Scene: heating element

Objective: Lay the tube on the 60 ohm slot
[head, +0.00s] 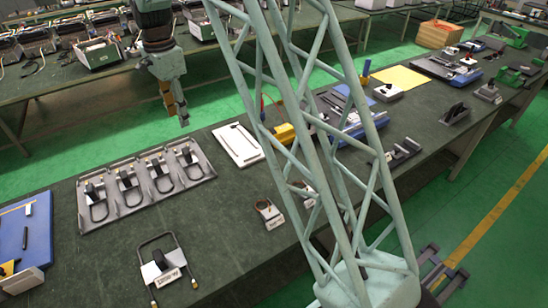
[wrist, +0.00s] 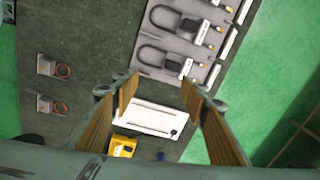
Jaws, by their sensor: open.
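A dark U-shaped tube (head: 172,238) with brass ends lies at the front of the green bench in the head view, around a small stand with a white label (head: 168,280). A grey slotted tray (head: 130,212) lies behind it, with several bays that each hold a dark loop and a black block. It also shows in the wrist view (wrist: 176,72). Labels are too small to read, so I cannot tell which slot is 60 ohm. My gripper (head: 183,122) is open and empty, raised near the bench's back edge. Its fingers (wrist: 159,83) are spread wide, with nothing between them.
A white plate with a dark rod (head: 238,147) lies right of the tray. Two small coil holders (head: 268,214) (head: 305,192) stand nearer the front. A blue board (head: 35,238) is at far left. My pale lattice column blocks part of the bench.

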